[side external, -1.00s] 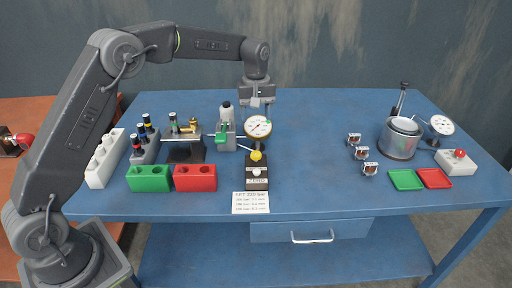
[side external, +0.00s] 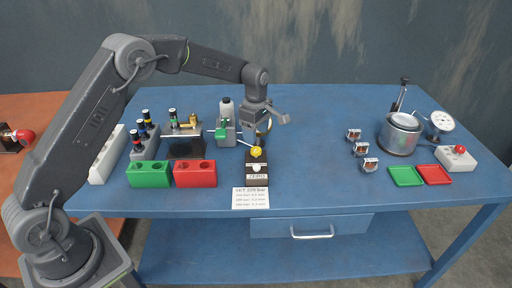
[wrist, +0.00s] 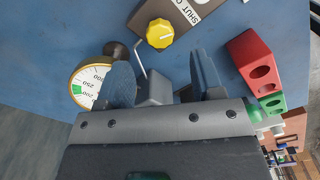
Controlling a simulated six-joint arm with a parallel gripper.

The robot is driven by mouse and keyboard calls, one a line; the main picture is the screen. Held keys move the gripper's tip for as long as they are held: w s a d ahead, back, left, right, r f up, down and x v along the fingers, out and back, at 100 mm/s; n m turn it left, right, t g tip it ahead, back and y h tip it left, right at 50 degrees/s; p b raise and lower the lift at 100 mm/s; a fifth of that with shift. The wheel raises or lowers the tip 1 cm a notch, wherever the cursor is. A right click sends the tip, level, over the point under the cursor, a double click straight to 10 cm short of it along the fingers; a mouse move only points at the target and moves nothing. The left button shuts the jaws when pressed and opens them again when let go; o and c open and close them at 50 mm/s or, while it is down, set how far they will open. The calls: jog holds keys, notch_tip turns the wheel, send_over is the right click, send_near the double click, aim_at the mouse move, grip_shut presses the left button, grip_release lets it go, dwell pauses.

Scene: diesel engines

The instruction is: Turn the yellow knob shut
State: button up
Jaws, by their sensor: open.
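The yellow knob (side external: 256,152) sits on top of a dark block (side external: 257,174) near the front middle of the table. In the wrist view the knob (wrist: 160,33) is ridged and stands on a brown plate (wrist: 180,17) lettered "SHUT". My gripper (side external: 262,133) hangs just behind and above the knob, apart from it. In the wrist view my gripper's two fingers (wrist: 164,78) are spread with nothing clamped between them, and the knob lies beyond their tips. A dial gauge (wrist: 92,84) shows beside the left finger; in the side view my gripper mostly hides it.
A red block (side external: 195,174) and a green block (side external: 149,174) stand left of the knob. A green-handled pump with a bottle (side external: 226,122) stands behind left. A printed card (side external: 250,198) lies in front. The table right of the knob is clear up to small metal parts (side external: 354,135).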

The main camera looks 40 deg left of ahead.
aim_at(256, 149)
notch_tip(256, 149, down, 6)
jog(key=shift+f, duration=0.1)
dwell(0.4)
